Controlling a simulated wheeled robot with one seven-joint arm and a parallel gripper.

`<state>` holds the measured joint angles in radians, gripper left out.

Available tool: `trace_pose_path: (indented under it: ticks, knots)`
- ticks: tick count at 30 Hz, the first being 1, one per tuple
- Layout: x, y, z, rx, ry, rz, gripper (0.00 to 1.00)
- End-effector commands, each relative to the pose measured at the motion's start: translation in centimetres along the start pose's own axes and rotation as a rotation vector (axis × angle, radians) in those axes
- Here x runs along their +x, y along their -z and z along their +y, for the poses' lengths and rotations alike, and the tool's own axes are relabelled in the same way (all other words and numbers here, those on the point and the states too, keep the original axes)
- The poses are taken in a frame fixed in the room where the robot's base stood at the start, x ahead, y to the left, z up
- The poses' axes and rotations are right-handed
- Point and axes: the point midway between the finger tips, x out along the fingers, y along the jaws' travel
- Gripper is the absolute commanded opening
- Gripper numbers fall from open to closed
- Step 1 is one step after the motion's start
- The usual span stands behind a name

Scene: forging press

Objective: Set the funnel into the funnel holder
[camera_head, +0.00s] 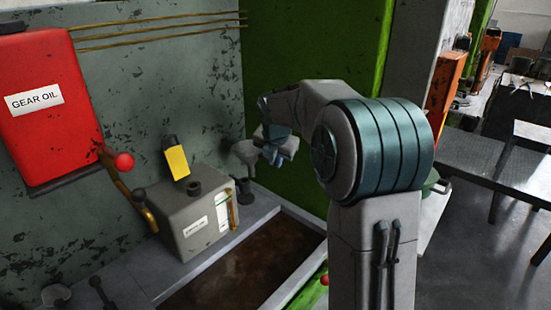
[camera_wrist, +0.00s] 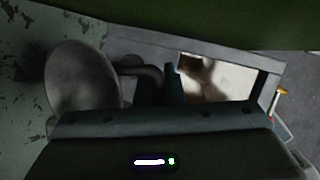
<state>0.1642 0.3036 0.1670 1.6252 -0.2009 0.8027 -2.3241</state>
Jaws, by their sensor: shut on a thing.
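The grey funnel (camera_head: 246,153) is held wide end up beside the green wall, and its cone also shows in the wrist view (camera_wrist: 80,82). My gripper (camera_head: 268,141) is shut on the funnel's curved handle (camera_wrist: 140,70); the fingers show in the wrist view (camera_wrist: 160,82). Below the funnel is a small dark upright fitting (camera_head: 245,191), on the ledge right of the grey box; it looks like the funnel holder. The funnel's spout is close above this fitting. I cannot tell whether they touch.
A grey box (camera_head: 195,220) with a dark filler neck (camera_head: 194,188) stands to the left. A red gear oil tank (camera_head: 48,105) hangs on the wall, with a pipe and red knob (camera_head: 124,161). A brown-filled trough (camera_head: 240,265) lies in front.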

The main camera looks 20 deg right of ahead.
Motion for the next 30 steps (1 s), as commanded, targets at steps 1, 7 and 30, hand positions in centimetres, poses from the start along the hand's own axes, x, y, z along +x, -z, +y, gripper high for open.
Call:
trace_pose_path:
  ticks: [1, 7, 30]
  knots:
    - [0.1, 0.0, 0.2, -0.002, -0.001, 0.000, 0.00]
    - [0.7, 0.0, 1.0, -0.003, -0.001, 0.000, 0.00]
    - [3.5, 0.4, 2.0, 0.003, 0.001, -0.001, 0.00]
